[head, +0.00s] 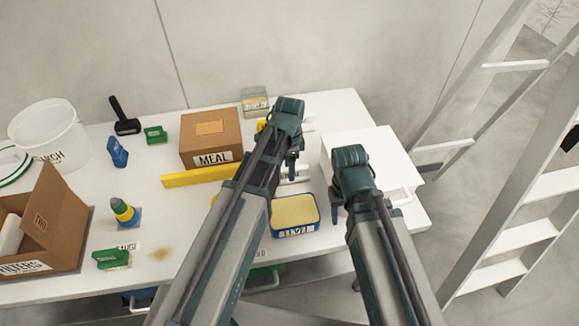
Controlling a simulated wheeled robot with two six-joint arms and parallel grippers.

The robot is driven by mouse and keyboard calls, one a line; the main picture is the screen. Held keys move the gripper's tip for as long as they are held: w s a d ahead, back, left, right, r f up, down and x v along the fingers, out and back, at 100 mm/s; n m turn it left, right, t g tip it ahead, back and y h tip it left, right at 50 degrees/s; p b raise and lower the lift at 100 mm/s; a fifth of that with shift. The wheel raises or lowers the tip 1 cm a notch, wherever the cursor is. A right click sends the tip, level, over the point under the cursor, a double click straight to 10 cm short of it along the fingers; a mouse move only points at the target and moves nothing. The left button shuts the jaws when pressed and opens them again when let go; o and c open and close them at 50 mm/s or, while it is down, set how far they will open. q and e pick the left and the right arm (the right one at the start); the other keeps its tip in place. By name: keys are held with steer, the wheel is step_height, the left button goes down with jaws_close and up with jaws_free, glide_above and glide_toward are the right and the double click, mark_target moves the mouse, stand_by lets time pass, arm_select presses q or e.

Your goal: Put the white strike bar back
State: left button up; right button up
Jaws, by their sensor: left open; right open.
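A small white bar-like piece (296,173) lies on the table by my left gripper (291,168), partly hidden by it. I cannot tell for sure that it is the white strike bar. My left gripper is open, with its fingers pointing down close to this piece; I cannot tell whether they touch it. My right gripper (340,208) is open, between a blue tin with a yellow top (294,210) and a white box (372,150). Much of the table between the arms is hidden.
A yellow bar (198,177) lies before the MEAL carton (211,138). An open carton (45,222), a white bucket (48,132), a black-handled tool (124,117) and green and blue items stand left. A ladder (520,190) stands right. The table's left-centre has free room.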

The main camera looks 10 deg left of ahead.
arm_select(q)
step_height(320, 180, up, 13)
steer(key=p, duration=1.2)
steer(key=shift+s, duration=0.1)
steer(key=s+d+n, duration=0.2)
steer(key=s+n, duration=0.2)
steer(key=s, duration=0.3)
steer(key=s+d+n+y, duration=0.1)
steer(key=s+d+n, duration=0.2)
steer(key=s+n, duration=0.2)
steer(key=shift+s+d+f+n, duration=0.2)
steer(key=shift+s+d+n, duration=0.1)
steer(key=shift+s, duration=0.55)
steer(key=shift+c, duration=0.6)
steer(key=shift+a, duration=0.2)
